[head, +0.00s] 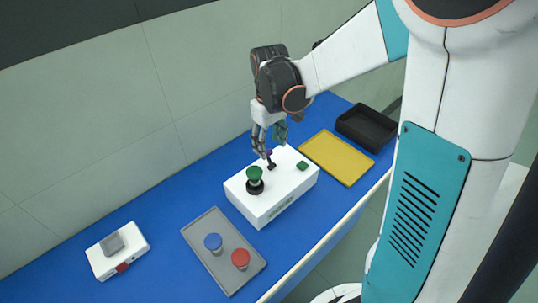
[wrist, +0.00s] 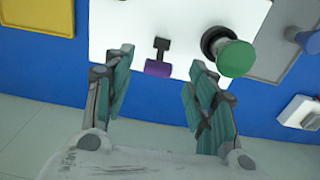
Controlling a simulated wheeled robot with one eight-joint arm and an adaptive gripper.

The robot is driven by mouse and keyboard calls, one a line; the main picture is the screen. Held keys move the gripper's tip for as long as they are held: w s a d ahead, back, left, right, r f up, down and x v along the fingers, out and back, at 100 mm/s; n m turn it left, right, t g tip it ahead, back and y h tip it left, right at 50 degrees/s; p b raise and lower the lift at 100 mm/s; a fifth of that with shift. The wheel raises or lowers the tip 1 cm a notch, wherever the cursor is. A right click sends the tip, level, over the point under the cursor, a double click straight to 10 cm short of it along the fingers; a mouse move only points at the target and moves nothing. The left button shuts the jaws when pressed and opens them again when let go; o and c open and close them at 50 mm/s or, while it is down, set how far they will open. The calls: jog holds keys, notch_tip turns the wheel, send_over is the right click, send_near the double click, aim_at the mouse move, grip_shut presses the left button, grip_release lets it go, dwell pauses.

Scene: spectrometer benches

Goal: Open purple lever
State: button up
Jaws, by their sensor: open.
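The purple lever (wrist: 158,67) is a short purple bar on a dark stem, set on top of a white box (head: 287,195). In the head view the lever (head: 270,155) is small and partly hidden by my fingers. My gripper (head: 270,150) points down over the back part of the box, close to the lever. In the wrist view my gripper (wrist: 160,65) is open, with one finger on each side of the lever. The lever lies between the fingertips, with gaps on both sides. I cannot tell the exact height of the fingertips above the box.
A green knob (head: 255,176) on a black base stands on the box beside the lever. A grey tray (head: 214,223) holds a blue and a red knob. A yellow tray (head: 335,155), a black bin (head: 370,124) and a small white device (head: 117,252) share the blue bench.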

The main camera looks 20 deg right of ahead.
aim_at(269, 156)
jog(key=shift+f+b, duration=0.5)
jog(key=shift+f, duration=1.85)
jog(key=c, duration=1.1)
